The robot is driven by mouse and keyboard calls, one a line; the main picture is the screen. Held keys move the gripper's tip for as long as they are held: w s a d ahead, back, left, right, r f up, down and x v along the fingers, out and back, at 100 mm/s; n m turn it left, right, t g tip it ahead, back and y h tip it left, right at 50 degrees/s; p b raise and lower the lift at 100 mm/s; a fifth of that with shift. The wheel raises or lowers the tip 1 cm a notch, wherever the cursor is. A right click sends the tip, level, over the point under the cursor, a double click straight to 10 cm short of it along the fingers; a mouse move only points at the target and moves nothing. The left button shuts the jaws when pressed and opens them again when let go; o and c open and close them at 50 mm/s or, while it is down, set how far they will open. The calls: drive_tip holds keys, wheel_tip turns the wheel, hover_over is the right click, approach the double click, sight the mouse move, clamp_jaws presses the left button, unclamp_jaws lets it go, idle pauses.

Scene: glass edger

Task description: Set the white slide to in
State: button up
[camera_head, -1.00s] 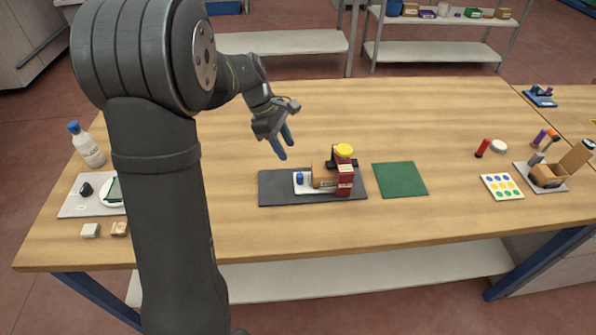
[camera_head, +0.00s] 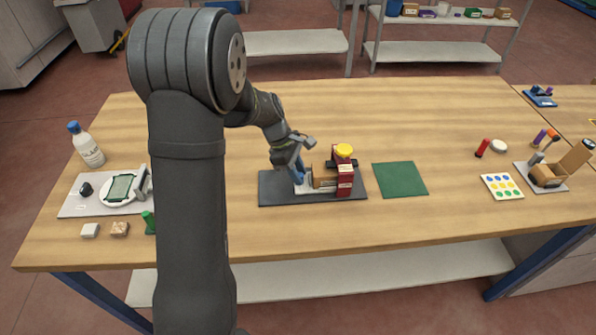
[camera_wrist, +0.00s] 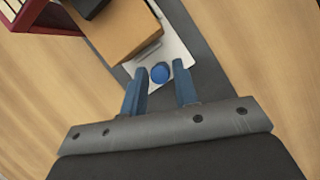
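The white slide (camera_wrist: 176,46) is a flat plate on the dark base of the edger (camera_head: 277,197). A blue knob (camera_wrist: 160,73) stands on its near end. The slide's other end runs beside or under an orange-brown block (camera_wrist: 118,28); how far it goes in is hidden. My gripper (camera_wrist: 160,84) is open, with one blue finger on each side of the knob and a gap visible around it. In the head view my gripper (camera_head: 298,177) is low over the left part of the base and hides the knob.
A green mat (camera_head: 400,180) lies to the right. A white bottle (camera_head: 90,150) and a grey tray (camera_head: 80,207) are at the left. The table behind the edger is clear.

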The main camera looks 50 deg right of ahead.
sight(312, 169)
clamp_jaws()
drive_tip(key=shift+s+d, duration=1.45)
drive_tip(key=shift+d, duration=0.05)
drive_tip(key=shift+r, duration=0.1)
drive_tip(key=shift+o, duration=1.5)
unclamp_jaws()
drive_tip(key=shift+s, duration=0.1)
drive_tip(key=shift+o, duration=0.4)
drive_tip(key=shift+w+r, duration=0.25)
drive_tip(key=v, duration=1.6)
drive_tip(key=shift+w+r, duration=0.2)
drive_tip(key=shift+r, duration=0.15)
